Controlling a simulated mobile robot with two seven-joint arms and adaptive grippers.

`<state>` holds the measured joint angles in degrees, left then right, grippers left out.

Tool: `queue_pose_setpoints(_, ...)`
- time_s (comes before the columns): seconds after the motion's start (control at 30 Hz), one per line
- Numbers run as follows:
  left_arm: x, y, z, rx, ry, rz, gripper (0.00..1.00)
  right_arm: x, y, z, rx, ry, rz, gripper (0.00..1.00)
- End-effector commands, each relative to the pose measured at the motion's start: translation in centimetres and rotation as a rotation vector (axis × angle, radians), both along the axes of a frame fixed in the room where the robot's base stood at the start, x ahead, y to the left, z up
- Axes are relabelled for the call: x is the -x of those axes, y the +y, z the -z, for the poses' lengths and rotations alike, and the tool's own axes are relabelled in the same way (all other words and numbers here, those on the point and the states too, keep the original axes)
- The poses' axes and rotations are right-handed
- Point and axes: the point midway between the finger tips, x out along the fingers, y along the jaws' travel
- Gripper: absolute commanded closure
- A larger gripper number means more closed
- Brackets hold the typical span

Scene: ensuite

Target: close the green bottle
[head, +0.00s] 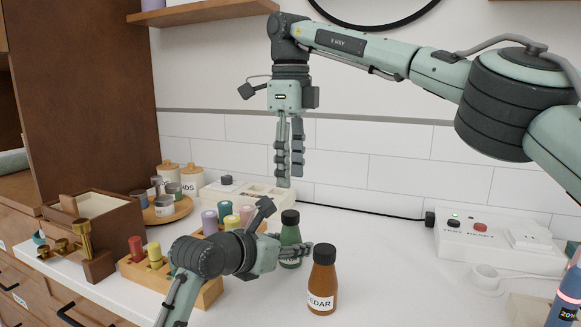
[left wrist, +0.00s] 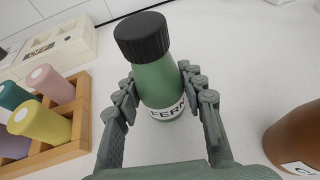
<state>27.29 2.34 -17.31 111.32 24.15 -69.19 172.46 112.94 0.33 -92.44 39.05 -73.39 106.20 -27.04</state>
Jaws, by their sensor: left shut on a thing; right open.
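The green bottle (head: 290,236) stands upright on the white counter with a black cap (head: 290,217) on its top. In the left wrist view the bottle (left wrist: 158,80) carries a label reading FERN, and its cap (left wrist: 142,37) sits over the neck; I cannot tell how tightly. My left gripper (head: 300,254) is shut on the bottle's body, with fingers on both sides in the left wrist view (left wrist: 160,92). My right gripper (head: 289,178) hangs above the bottle, fingers pointing down, open and empty, clear of the cap.
An amber bottle (head: 322,282) with a black cap stands close to the right. A wooden rack (head: 210,293) with coloured cylinders lies to the left. A white box with buttons (head: 497,245) stands at the right; the counter between is mostly clear.

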Motion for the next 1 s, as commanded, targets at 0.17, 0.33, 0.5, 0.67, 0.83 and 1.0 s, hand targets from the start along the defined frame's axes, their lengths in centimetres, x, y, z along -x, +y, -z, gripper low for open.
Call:
queue_pose_setpoints(0.17,0.0,0.0,0.0,-0.001,0.001,0.000,1.00,0.0,0.0,0.2,0.000,0.000,0.001,0.54)
queue_pose_setpoints(0.33,0.0,0.0,0.0,-0.001,0.001,0.000,1.00,0.0,-0.1,2.0,0.001,0.002,0.001,0.54)
queue_pose_setpoints(0.5,0.0,0.0,0.0,-0.001,0.001,0.000,1.00,0.0,-0.1,4.7,0.001,0.003,0.002,0.54)
queue_pose_setpoints(0.67,0.0,0.0,0.0,-0.001,0.001,0.000,1.00,0.0,-0.1,6.8,0.001,0.002,0.002,0.54)
queue_pose_setpoints(0.83,0.0,0.0,0.0,-0.001,0.001,0.000,1.00,0.0,-0.1,7.9,0.001,0.001,0.004,0.54)
queue_pose_setpoints(1.0,0.0,0.0,0.0,-0.001,0.001,0.000,1.00,0.0,0.0,8.1,0.001,0.001,0.004,0.54)
